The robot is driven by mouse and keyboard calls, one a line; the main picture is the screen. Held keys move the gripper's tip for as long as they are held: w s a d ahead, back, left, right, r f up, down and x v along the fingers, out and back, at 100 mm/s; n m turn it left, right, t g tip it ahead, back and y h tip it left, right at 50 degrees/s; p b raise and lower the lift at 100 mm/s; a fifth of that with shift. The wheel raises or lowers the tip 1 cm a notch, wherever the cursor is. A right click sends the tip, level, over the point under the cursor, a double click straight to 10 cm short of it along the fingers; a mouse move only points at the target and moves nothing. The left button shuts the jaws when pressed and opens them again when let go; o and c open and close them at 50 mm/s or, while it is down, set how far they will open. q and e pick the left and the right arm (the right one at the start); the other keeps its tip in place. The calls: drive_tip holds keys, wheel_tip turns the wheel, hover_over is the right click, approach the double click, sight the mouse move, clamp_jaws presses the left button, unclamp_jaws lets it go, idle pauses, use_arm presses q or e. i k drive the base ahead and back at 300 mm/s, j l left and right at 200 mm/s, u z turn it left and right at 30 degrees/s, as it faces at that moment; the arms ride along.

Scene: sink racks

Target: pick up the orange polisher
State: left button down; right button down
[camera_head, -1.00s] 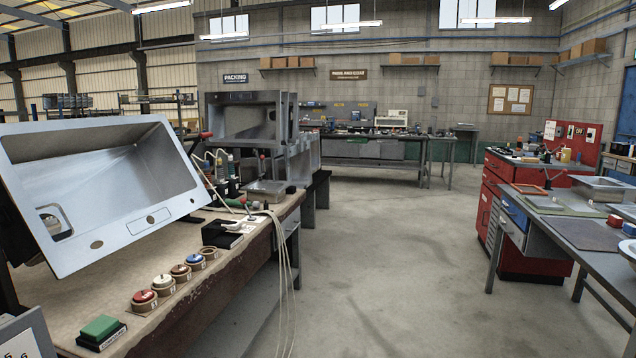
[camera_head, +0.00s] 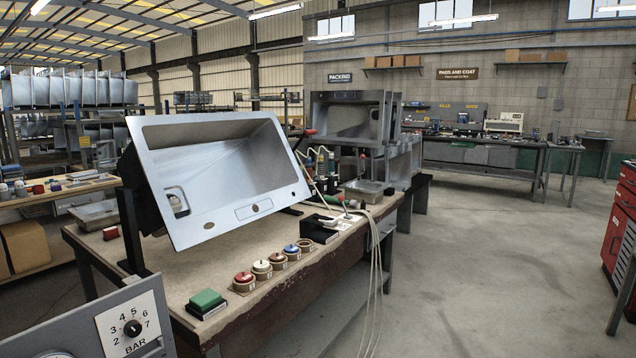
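I cannot make out a polisher that is clearly orange. On the workbench (camera_head: 220,262) a row of small round pieces sits in tan rings: a red one (camera_head: 243,277), a cream one (camera_head: 262,266), a reddish-orange one (camera_head: 277,257) and a blue one (camera_head: 291,249). The ring (camera_head: 305,244) at the far end of the row looks empty. Hoses and tools, one with a green handle (camera_head: 334,199), lie behind the tilted steel sink (camera_head: 225,180); they are too small to tell apart. Neither of my grippers is in view.
A green block (camera_head: 206,299) lies near the bench's front corner. A grey panel with a BAR dial (camera_head: 134,328) stands at lower left. Pale hoses (camera_head: 376,270) hang over the bench edge. A red cabinet (camera_head: 619,222) is at far right. The floor between is clear.

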sight(309, 168)
drive_tip(key=i+l+z, duration=0.3)
drive_tip(key=i, duration=0.2)
drive_tip(key=i+l+z, duration=0.2)
drive_tip(key=i+z, duration=0.15)
drive_tip(key=i, duration=0.2)
drive_tip(key=i+z, duration=0.3)
drive_tip(key=i, duration=0.9)
drive_tip(key=i+l+u, duration=0.15)
drive_tip(key=i, duration=0.5)
drive_tip(key=i+l, duration=0.1)
drive_tip(key=i, duration=0.5)
drive_tip(key=u, duration=0.05)
